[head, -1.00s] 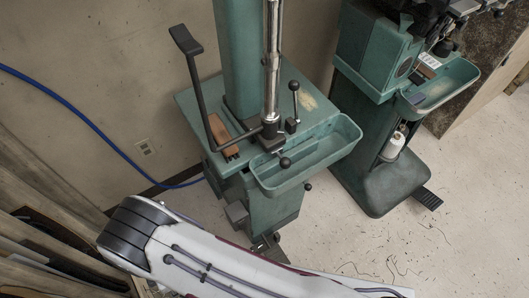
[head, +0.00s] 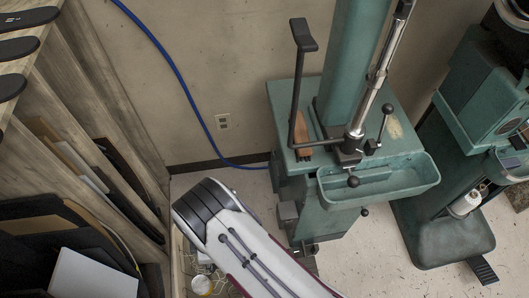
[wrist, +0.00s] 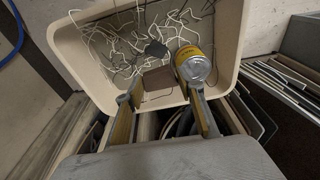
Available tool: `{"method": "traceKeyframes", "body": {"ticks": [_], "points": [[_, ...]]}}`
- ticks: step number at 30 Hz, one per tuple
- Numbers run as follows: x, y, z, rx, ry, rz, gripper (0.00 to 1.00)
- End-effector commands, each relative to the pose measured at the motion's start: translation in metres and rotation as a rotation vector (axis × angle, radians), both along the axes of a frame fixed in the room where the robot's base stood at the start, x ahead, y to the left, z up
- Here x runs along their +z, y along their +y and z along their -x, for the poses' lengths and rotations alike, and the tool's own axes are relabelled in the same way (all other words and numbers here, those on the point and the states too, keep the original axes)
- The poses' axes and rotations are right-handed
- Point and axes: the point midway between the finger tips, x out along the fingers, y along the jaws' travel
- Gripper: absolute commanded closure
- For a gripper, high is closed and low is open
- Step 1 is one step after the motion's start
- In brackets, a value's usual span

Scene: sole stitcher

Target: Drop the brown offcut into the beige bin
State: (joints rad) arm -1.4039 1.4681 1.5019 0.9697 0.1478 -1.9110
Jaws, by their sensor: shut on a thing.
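The brown offcut (wrist: 158,84) shows in the wrist view as a small flat brown piece between the two fingertips. My gripper (wrist: 161,92) is shut on it, holding it over the open beige bin (wrist: 66,38). In the head view my arm hides my gripper and the offcut, and covers much of the bin area.
In the bin lie tangled pale strings (wrist: 108,45), a dark grey piece (wrist: 156,48) and a yellow-labelled can (wrist: 187,52), close to the right finger. Leaning boards (head: 85,160) stand left of my arm; a green machine (head: 345,110) stands right.

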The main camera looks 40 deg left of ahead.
Motion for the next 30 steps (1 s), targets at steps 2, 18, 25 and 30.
{"method": "traceKeyframes", "body": {"ticks": [2, 18, 25, 30], "points": [[-0.0037, -0.0007, 0.0001, 0.000, 0.000, 0.001, 0.84], [-0.0060, -0.0004, 0.0001, 0.000, 0.000, 0.000, 0.43], [-0.0059, -0.0004, 0.0001, 0.000, 0.000, 0.000, 0.43], [-0.0044, -0.0005, -0.0001, 0.000, 0.000, 0.000, 0.43]]}}
